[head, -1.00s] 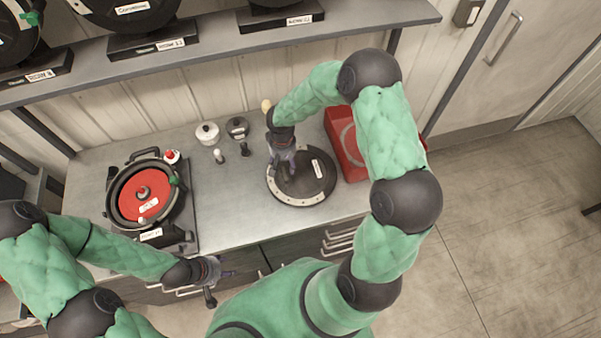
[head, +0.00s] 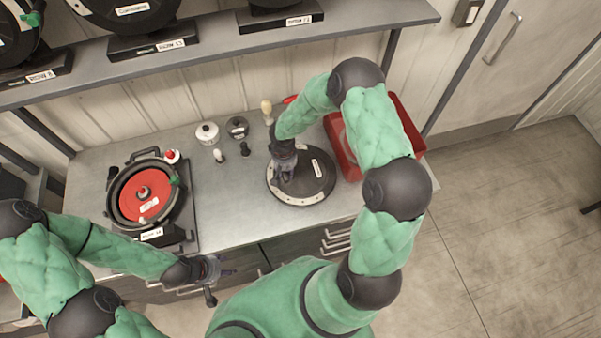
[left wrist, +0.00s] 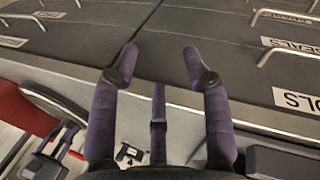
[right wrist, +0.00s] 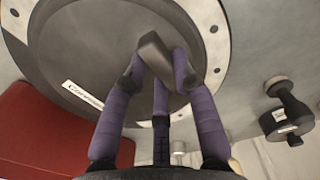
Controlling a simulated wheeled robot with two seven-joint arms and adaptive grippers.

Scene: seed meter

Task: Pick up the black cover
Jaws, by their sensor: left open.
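The black cover (head: 318,186) is a dark disc with a pale, holed rim and a white label, lying flat on the counter's right part. My right gripper (head: 284,174) is at its left-centre. In the right wrist view, the cover (right wrist: 95,45) fills the upper left, and my right gripper (right wrist: 163,72) has its fingertips closed on both sides of the cover's raised grey handle (right wrist: 158,55). My left gripper (head: 222,272) is open and empty in front of the counter; the left wrist view shows its spread fingers (left wrist: 160,65) before the drawers.
A red box (head: 408,137) stands right of the cover. A black-framed device with a red disc (head: 130,199) stands on the left. Small knobs and a white pot (head: 207,134) lie between them. A shelf (head: 215,50) runs above the back. The counter's middle front is clear.

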